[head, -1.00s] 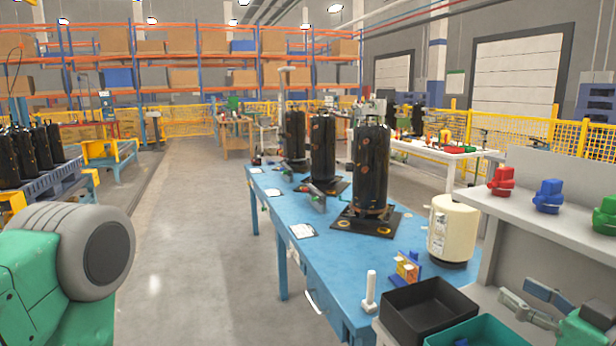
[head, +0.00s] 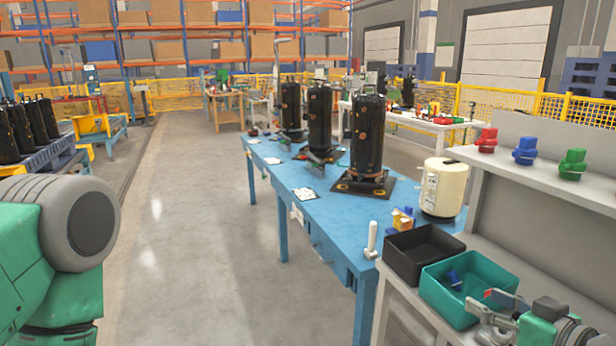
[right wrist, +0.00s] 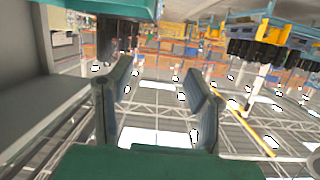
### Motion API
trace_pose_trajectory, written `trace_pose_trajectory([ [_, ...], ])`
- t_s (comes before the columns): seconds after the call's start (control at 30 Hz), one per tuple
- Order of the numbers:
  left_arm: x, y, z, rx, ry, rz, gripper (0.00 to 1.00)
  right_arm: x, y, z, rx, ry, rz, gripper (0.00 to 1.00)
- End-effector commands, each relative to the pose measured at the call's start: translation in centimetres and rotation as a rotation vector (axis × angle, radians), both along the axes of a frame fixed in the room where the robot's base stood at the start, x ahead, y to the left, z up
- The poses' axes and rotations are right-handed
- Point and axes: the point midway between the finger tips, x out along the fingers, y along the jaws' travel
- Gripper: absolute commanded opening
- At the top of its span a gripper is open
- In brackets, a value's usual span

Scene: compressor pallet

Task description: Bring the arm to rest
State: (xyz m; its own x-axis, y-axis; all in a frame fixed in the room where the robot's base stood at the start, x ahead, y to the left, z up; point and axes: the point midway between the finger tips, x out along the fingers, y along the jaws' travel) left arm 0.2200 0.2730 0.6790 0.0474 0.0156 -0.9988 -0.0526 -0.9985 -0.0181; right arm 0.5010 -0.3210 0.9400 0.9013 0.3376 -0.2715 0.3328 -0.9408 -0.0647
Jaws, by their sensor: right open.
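My right gripper (head: 492,305) is at the lower right in the head view, with its fingers apart and nothing between them. It appears in front of the right part of the teal bin (head: 432,299); I cannot tell its height above it. In the right wrist view its two fingers (right wrist: 160,80) are spread with only background between them. My left arm shows as a green and grey link at the left edge of the head view, and its gripper is out of frame.
A black bin (head: 389,260) stands beside the teal bin, near the grey shelf (head: 540,180) with red, blue and green parts. The blue table (head: 330,215) bears black compressors (head: 366,135) and a cream tank (head: 443,190). The floor at left centre is clear.

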Motion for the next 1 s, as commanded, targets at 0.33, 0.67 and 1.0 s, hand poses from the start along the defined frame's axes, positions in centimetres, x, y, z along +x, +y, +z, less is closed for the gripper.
trace_pose_trajectory([
  [0.33,-0.1,0.1,0.0,0.001,0.002,0.002,0.7,-7.2,2.0,-13.5,-0.099,0.475,-0.06,0.45],
  [0.67,-0.1,0.0,0.0,0.0,0.001,0.001,0.7,-24.2,3.0,-25.4,-0.256,1.089,-0.174,0.45],
  [1.0,-0.1,0.0,0.0,0.001,0.001,0.001,0.7,-28.5,3.3,-26.6,-0.297,1.219,-0.211,0.45],
])
